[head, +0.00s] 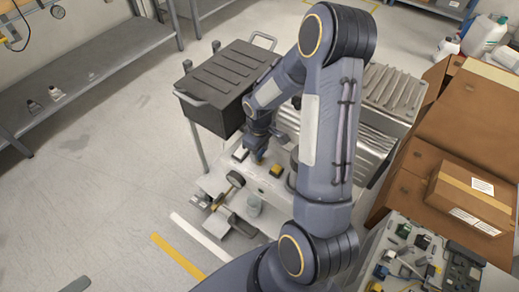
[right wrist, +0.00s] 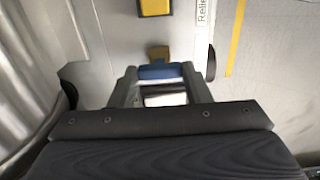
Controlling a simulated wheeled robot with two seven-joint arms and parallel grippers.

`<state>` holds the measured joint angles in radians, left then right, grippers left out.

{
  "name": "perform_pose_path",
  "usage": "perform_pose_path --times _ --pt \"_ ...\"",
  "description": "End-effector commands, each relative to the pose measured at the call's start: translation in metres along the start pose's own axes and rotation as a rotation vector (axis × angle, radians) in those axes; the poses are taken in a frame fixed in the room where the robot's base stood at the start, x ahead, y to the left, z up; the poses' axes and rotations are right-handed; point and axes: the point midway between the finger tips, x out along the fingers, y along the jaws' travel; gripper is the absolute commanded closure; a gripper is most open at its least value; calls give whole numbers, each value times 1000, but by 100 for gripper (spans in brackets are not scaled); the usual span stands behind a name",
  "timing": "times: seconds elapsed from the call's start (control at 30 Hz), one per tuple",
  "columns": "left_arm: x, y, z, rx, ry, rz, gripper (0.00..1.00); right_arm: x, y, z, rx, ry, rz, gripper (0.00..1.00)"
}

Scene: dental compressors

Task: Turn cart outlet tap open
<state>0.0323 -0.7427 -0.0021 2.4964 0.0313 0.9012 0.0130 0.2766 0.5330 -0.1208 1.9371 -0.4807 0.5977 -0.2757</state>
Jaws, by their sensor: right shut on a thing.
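My right gripper (head: 259,150) reaches down to the front of the compressor cart (head: 215,183) in the head view. In the right wrist view its two fingers (right wrist: 161,82) are shut on a blue tap handle (right wrist: 160,72). The handle lies crosswise between the fingertips, beside a brass fitting (right wrist: 158,53) on the pale panel. The gripper hides most of the tap in the head view. My left gripper is in neither view.
A round gauge (head: 235,179) and a yellow part (head: 276,170) sit near the tap. A dark lidded box (head: 228,75) stands behind. Cardboard boxes (head: 465,130) and a tool tray (head: 420,262) are at right.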

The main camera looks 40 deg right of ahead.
Motion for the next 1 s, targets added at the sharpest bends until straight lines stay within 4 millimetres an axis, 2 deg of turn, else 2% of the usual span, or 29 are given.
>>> perform_pose_path --times 0.4,0.43,0.6,0.87,1.0 --pt "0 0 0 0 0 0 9 -1 1 -1 -11 3 2 79" --pt "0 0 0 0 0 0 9 -1 1 -1 -11 3 2 55" --pt "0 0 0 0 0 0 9 0 0 -1 -10 2 2 35" --pt "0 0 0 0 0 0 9 -1 0 0 -9 1 1 35" --pt "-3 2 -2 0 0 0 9 -14 1 -1 -9 4 3 35"
